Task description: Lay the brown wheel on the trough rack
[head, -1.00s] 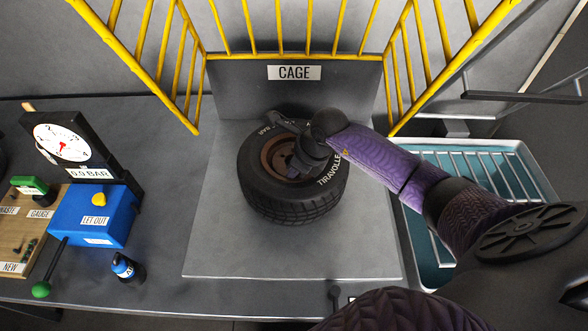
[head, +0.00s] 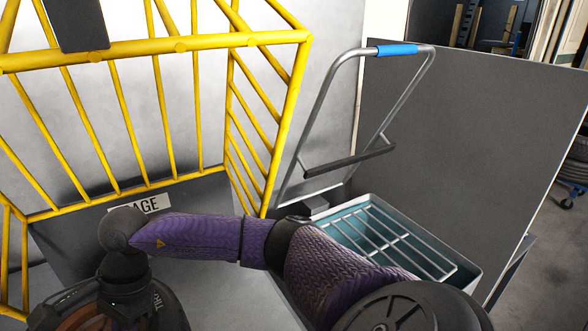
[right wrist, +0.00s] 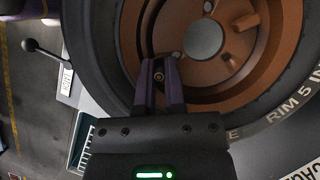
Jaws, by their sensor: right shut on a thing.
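The brown wheel, a black tyre on a brown rim, is cut off at the bottom left of the head view (head: 172,308). Its rim and grey hub fill much of the right wrist view (right wrist: 240,45). My right gripper (right wrist: 160,68) is shut on the wheel inside the rim, beside the hub; the exact grip is partly hidden. I cannot tell whether the wheel rests on the surface or hangs just above it. The trough rack (head: 456,264), a pale-rimmed teal trough with metal bars, stands to the right, its near side hidden by my right arm. My left gripper is not in view.
The yellow cage (head: 180,47) rises behind the wheel, with its CAGE sign (head: 153,204) partly covered by my arm. A tubular frame with a blue grip (head: 398,50) stands up behind the trough. A grey panel (head: 480,130) stands at the right. No wheel lies on the bars visible.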

